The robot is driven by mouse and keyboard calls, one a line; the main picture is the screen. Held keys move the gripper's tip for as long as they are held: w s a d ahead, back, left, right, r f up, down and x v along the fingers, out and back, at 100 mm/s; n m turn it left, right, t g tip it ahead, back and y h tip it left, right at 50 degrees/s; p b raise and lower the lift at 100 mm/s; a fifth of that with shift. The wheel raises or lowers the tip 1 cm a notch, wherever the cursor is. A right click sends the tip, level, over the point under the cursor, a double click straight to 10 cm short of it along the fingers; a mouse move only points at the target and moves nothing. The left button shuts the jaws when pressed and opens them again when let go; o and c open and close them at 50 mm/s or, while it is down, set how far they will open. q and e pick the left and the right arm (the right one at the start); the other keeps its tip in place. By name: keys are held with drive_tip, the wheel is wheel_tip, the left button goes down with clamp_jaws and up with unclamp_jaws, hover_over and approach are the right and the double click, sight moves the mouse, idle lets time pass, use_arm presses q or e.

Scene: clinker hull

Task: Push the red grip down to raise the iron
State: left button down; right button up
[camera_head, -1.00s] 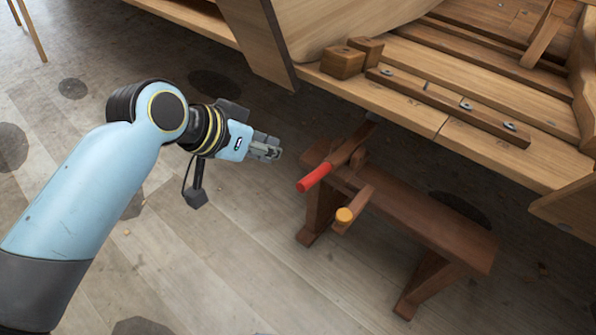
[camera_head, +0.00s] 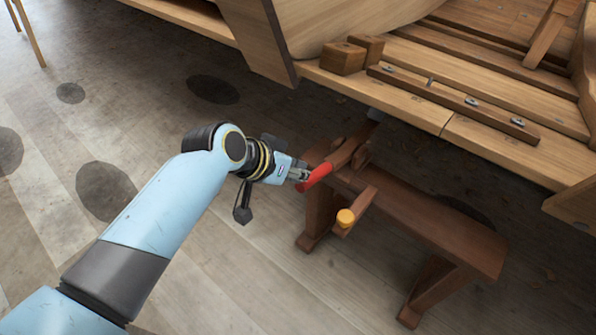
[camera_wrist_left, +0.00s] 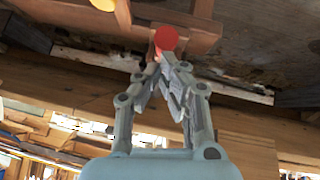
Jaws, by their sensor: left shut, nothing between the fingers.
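The red grip (camera_head: 314,177) is the end of a wooden lever (camera_head: 347,151) on a low brown bench (camera_head: 420,215). My left gripper (camera_head: 302,179) is shut and empty, with its fingertips right at the grip's near end. In the left wrist view the round red end of the grip (camera_wrist_left: 166,38) shows just beyond the closed fingertips (camera_wrist_left: 163,62). I cannot tell whether they touch. The iron may be the small grey piece (camera_head: 375,114) at the lever's far end, partly hidden under the hull's edge. My right gripper is not in view.
A second wooden lever with a yellow end (camera_head: 346,217) sticks out beside the red grip. The wooden hull (camera_head: 440,119) overhangs the bench at the back, with two wooden blocks (camera_head: 343,58) on its edge. The floor at the front left is clear.

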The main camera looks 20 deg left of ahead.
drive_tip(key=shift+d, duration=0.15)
use_arm(q)
drive_tip(key=shift+s+f, duration=0.15)
drive_tip(key=shift+f, duration=0.15)
wheel_tip(320, 180, down, 7)
drive_tip(key=s+t+b, duration=0.1)
drive_tip(key=s+b, duration=0.1)
drive_tip(key=b, duration=0.2)
drive_tip(key=shift+a+r+h+b, duration=0.2)
drive_tip(key=shift+a+h+b, duration=0.1)
drive_tip(key=shift+a, duration=0.1)
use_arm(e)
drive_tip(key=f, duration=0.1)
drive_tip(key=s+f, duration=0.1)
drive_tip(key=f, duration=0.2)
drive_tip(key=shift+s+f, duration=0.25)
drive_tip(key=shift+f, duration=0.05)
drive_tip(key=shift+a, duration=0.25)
use_arm(q)
drive_tip(key=shift+r, duration=0.1)
